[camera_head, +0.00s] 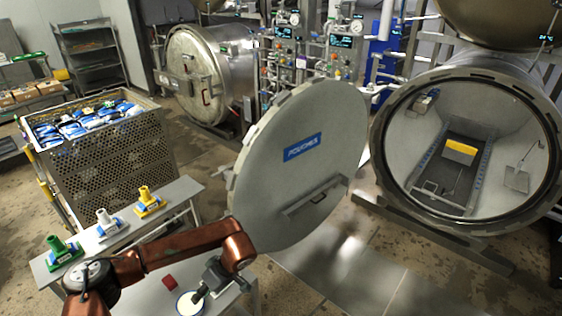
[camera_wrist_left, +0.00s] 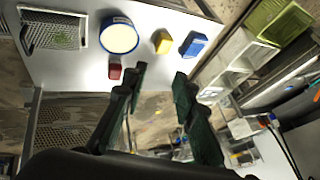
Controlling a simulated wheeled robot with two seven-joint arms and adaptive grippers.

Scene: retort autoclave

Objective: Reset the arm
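My left arm, copper-coloured, comes in from the lower left of the head view and bends down over the small white table (camera_wrist_left: 70,72). My left gripper (camera_head: 205,289) is above the table, close to a white round dish with a blue rim (camera_head: 189,304). In the left wrist view the gripper's dark fingers (camera_wrist_left: 158,78) stand apart with nothing between them. The dish (camera_wrist_left: 119,38) lies beyond them, with a small red block (camera_wrist_left: 115,71) nearer. My right gripper is in neither view.
A yellow block (camera_wrist_left: 161,42) and a blue block (camera_wrist_left: 194,44) lie on the table. Green, white and yellow funnel-like pieces (camera_head: 104,222) stand on a bench. The round retort door (camera_head: 303,160) hangs open near my arm; the retort (camera_head: 466,150) is at right. A perforated crate (camera_head: 110,165) is at left.

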